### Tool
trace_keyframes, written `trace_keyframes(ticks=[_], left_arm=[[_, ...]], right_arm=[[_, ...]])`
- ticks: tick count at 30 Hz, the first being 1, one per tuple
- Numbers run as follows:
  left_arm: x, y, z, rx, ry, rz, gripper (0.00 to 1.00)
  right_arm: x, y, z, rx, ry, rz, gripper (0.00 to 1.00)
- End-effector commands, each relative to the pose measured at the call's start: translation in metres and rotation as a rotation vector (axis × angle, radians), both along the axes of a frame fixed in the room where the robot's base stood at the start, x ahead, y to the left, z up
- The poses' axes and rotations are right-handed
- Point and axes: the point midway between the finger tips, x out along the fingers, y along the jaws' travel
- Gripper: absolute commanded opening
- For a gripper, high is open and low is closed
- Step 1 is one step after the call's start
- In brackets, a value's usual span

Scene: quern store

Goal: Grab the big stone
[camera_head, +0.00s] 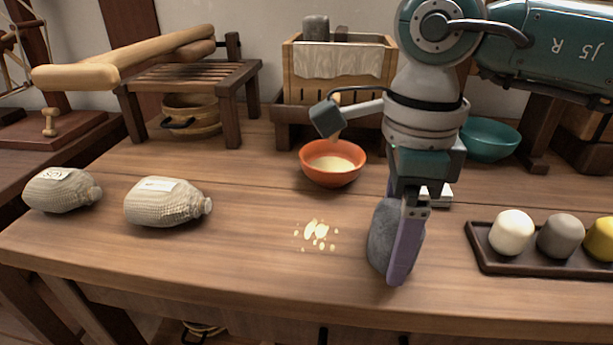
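A big rough dark-grey stone (381,240) is at the table's front, right of the middle. It looks upright, and its right part is hidden behind a purple finger of my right gripper (404,250). That gripper points down over the stone from above. The other finger is hidden, so I cannot tell whether the gripper is shut on the stone. I also cannot tell whether the stone rests on the wood or is slightly raised. My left gripper is not in view.
Spilled pale bits (316,231) lie left of the stone. An orange bowl (333,177) with pale contents stands behind them. A dark tray (487,262) with white, grey and yellow lumps is at right. Two woven sacks (166,204) (60,191) lie at left. The front middle-left is clear.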

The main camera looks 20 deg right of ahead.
Motion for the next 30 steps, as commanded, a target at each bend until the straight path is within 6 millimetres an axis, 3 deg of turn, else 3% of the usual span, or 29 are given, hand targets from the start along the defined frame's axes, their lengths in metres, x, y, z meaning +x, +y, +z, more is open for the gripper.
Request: trace_keyframes(ticks=[2, 21, 30], left_arm=[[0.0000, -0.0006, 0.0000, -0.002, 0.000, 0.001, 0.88], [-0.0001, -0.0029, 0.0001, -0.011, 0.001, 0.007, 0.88], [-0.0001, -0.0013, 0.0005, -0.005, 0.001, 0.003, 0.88]], right_arm=[[0.0001, 0.0000, 0.0002, 0.000, 0.000, 0.000, 0.74], [0.0002, -0.0002, 0.0005, 0.000, 0.000, 0.000, 0.02], [0.0009, -0.0002, 0.0018, 0.001, -0.003, -0.001, 0.00]])
